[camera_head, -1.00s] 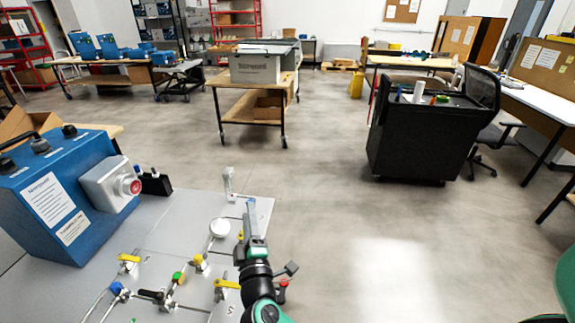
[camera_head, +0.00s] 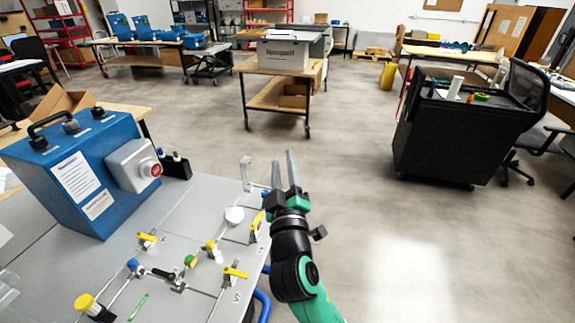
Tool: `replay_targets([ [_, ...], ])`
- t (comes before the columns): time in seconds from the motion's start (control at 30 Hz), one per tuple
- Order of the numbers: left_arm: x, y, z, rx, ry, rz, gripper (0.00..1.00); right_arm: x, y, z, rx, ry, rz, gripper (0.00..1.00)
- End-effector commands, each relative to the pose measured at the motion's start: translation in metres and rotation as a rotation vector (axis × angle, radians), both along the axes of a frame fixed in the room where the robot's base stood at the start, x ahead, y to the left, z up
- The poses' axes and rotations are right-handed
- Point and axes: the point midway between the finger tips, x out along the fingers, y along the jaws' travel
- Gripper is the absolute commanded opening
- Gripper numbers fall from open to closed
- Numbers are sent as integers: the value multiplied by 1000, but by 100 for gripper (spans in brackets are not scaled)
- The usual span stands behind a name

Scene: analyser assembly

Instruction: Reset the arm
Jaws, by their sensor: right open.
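My right gripper (camera_head: 284,175) is in the head view, at the right edge of the grey panel table. Its two long grey fingers point up and away and stand apart, with nothing between them. My green and black right arm comes in from the bottom. The gripper appears beside a white upright bracket (camera_head: 246,172) at the panel's far right corner; I cannot tell the exact gap. My left gripper is not in view.
The grey panel table (camera_head: 190,215) carries a blue box (camera_head: 75,178) with a red button, thin tubes and several yellow-handled valves (camera_head: 235,272). A black cart (camera_head: 440,140) stands at the right.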

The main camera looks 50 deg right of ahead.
Motion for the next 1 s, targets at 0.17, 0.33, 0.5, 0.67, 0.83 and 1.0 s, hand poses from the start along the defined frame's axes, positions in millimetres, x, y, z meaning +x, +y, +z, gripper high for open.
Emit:
replay_targets([
  [0.17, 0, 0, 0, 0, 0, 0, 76, 0, 0, 0, 0, 1, -1, 41],
  [0.33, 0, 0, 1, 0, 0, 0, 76, 0, 0, 0, -1, 1, 0, 41],
  [0.5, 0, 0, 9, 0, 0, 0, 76, 1, 7, 45, 3, -79, 17, 41],
  [0.67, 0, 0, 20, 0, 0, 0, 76, -9, 46, 158, 141, -390, 276, 41],
  [0.83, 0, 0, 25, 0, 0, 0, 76, -46, 112, 257, 294, -699, 711, 41],
  [1.0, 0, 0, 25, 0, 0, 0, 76, -100, 178, 304, 413, -857, 1159, 41],
])
